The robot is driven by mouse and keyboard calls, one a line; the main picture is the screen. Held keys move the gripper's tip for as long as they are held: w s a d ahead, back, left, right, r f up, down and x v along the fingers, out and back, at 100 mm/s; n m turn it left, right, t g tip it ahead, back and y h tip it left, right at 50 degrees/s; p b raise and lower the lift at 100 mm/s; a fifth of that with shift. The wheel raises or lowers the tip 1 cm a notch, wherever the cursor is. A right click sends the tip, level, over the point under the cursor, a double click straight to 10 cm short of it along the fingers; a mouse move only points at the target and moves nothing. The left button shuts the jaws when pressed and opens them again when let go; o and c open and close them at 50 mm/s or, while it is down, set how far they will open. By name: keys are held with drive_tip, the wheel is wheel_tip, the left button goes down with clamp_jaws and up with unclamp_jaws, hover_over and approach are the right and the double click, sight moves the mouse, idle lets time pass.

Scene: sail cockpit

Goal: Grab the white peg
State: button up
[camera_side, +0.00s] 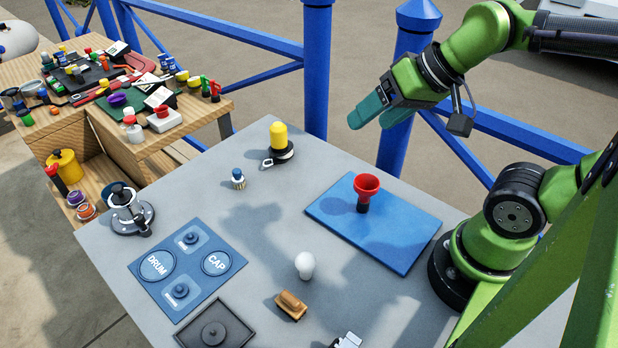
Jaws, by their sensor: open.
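The white peg (305,265) stands on the grey table, front of centre. It has a rounded, bulb-like top and casts a shadow on the table. Nothing touches it. My green gripper (372,120) is high above the far right part of the table, well up and away from the peg. Its teal fingers point down and to the left. They are open, with nothing between them.
A blue board (400,237) with a red funnel-like piece (367,188) lies right of the peg. A brown wooden block (291,304) sits close in front. A blue DRUM/CAP mat (187,265), a black tray (214,328) and a yellow-topped piece (279,140) are also on the table.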

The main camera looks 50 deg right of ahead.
drive_tip(key=shift+c, duration=0.3)
idle(0.4)
drive_tip(key=n+g+h, duration=0.1)
drive_tip(key=n+g, duration=0.2)
drive_tip(key=g, duration=0.4)
hover_over(306, 257)
wheel_tip(306, 257, down, 6)
drive_tip(key=w+m+h, duration=0.1)
drive_tip(key=m, duration=0.1)
drive_tip(key=shift+m, duration=0.3)
wheel_tip(306, 257, down, 11)
drive_tip(key=shift+d+f, duration=0.1)
drive_tip(key=shift+f, duration=0.05)
drive_tip(key=shift+s+f, duration=0.25)
drive_tip(key=shift+f, duration=1.1)
drive_tip(key=shift+s+f, duration=0.2)
drive_tip(key=shift+f, duration=1.15)
drive_tip(key=shift+c, duration=0.3)
